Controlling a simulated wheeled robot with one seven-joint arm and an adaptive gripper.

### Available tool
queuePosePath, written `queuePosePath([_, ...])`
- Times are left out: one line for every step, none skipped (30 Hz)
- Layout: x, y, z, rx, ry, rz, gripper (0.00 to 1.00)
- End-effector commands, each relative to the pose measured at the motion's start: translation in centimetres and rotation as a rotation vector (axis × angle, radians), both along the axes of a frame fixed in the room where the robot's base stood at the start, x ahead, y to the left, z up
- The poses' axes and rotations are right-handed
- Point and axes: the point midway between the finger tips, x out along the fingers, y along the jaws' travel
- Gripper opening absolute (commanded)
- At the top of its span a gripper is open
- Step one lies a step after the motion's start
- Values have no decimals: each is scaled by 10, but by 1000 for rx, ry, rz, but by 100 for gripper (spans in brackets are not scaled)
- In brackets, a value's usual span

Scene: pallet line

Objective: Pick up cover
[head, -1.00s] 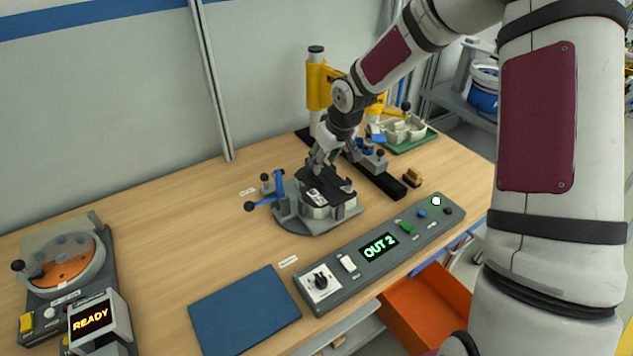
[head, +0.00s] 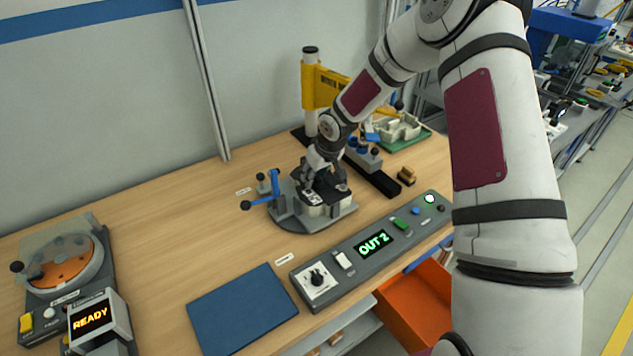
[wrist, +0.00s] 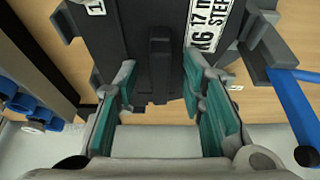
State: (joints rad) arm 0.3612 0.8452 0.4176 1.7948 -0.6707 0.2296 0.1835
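The cover (head: 328,185) is a dark, flat piece with white labels, lying on a pale block in the grey round-based fixture (head: 290,221). In the wrist view the cover (wrist: 120,45) fills the upper middle, with a narrow black raised grip (wrist: 160,65) standing up from it. My gripper (head: 309,181) is low over the cover. In the wrist view my gripper (wrist: 160,88) is open, with a teal-padded finger on each side of the raised grip and visible gaps to both. Whether the fingertips touch the cover cannot be told.
A blue lever (head: 275,183) stands at the fixture's left side. A control panel reading OUT 2 (head: 374,243) lies in front. A yellow press (head: 323,85) and a green tray (head: 408,143) stand behind. A blue mat (head: 242,311) lies front left. The left bench is mostly clear.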

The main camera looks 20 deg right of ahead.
Motion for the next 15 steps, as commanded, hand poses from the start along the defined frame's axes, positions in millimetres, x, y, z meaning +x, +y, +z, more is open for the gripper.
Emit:
queuePosePath([0, 0, 0, 0, 0, 0, 37])
queuePosePath([0, 0, 0, 0, 0, 0, 34])
queuePosePath([0, 0, 0, 0, 0, 0, 25])
queuePosePath([0, 0, 0, 0, 0, 0, 19])
queuePosePath([0, 0, 0, 0, 0, 0, 12])
queuePosePath([0, 0, 0, 0, 0, 0, 3])
queuePosePath([0, 0, 0, 0, 0, 0, 0])
queuePosePath([0, 0, 0, 0, 0, 0, 0])
queuePosePath([0, 0, 0, 0, 0, 0, 0])
queuePosePath([0, 0, 0, 0, 0, 0, 0])
queuePosePath([0, 0, 1, 0, -1, 0, 0])
queuePosePath([0, 0, 1, 0, -1, 0, 0])
queuePosePath([0, 0, 1, 0, -1, 0, 0])
queuePosePath([0, 0, 1, 0, -1, 0, 0])
queuePosePath([0, 0, 1, 0, -1, 0, 0])
